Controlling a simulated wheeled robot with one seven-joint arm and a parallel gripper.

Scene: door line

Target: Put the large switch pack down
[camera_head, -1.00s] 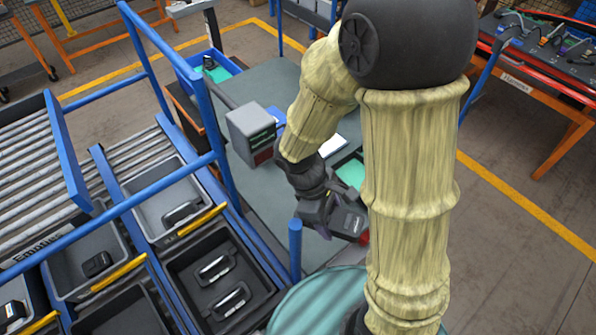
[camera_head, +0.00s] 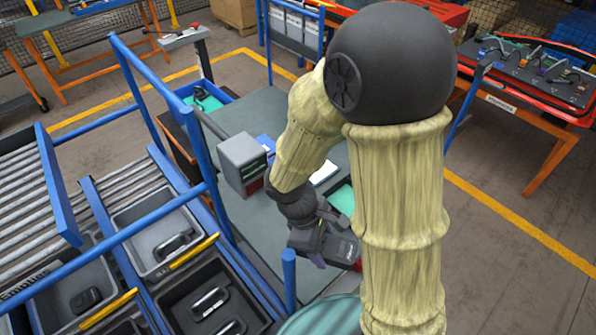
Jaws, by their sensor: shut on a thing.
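My gripper (camera_head: 320,258) hangs low over the front part of the grey-green table (camera_head: 258,218), pointing down. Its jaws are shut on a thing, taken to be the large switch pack. The gripper body and wrist hide the held pack, so its shape and its gap to the table cannot be told. A teal-lined tray (camera_head: 342,199) lies on the table just behind the gripper, partly covered by my arm.
A grey box (camera_head: 241,163) and a white sheet (camera_head: 324,172) are on the table behind. A blue post (camera_head: 289,278) stands close left of the gripper. Bins with black parts (camera_head: 208,303) lie at lower left. A blue bin (camera_head: 205,98) is at the back.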

